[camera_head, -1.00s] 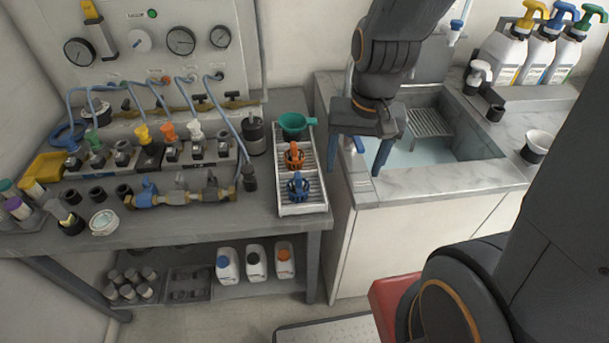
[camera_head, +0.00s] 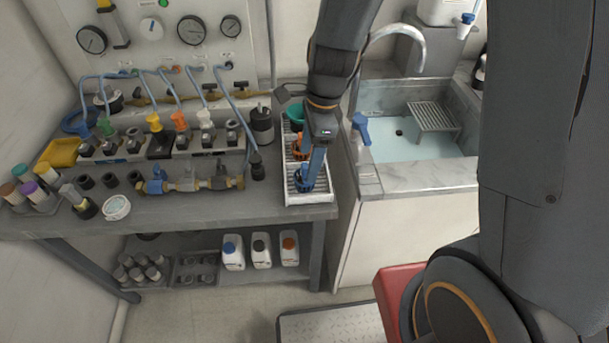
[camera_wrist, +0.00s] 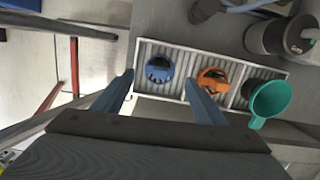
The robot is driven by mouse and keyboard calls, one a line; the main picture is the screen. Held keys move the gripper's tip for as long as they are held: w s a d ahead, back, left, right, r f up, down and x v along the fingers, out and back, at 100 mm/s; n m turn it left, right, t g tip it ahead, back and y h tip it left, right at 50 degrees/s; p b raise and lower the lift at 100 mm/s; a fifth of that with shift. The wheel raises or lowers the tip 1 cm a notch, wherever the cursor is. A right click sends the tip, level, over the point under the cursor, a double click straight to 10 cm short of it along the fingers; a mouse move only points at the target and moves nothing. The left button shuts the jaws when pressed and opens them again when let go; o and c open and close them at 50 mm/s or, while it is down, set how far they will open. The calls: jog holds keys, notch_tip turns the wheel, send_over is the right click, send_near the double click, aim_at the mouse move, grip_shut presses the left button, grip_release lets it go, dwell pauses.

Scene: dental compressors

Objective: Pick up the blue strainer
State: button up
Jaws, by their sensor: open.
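The blue strainer (camera_head: 303,181) sits at the front end of a white ribbed tray (camera_head: 307,199) on the grey bench, partly hidden by my gripper in the head view. In the wrist view the blue strainer (camera_wrist: 159,69) lies between and beyond my two fingertips. My gripper (camera_wrist: 158,80) is open and empty, above the tray; it also shows in the head view (camera_head: 312,168). The orange strainer (camera_wrist: 213,79) stands beside the blue one, close to the right finger.
A green funnel-shaped strainer (camera_wrist: 270,98) is at the tray's other end. A grey cylinder (camera_head: 262,126) stands left of the tray, and brass valve fittings (camera_head: 190,182) lie further left. The sink (camera_head: 400,140) is to the right.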

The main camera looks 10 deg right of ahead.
aim_at(306, 165)
jog(key=shift+a+f+p, duration=0.15)
jog(key=shift+a+f, duration=0.05)
jog(key=shift+f, duration=0.65)
jog(key=shift+a+f+p, duration=0.1)
jog(key=shift+a+f, duration=0.05)
jog(key=shift+f, duration=0.65)
jog(key=shift+a+f+p, duration=0.15)
jog(key=shift+a+f, duration=0.05)
jog(key=shift+f, duration=0.65)
jog(key=c, duration=1.1)
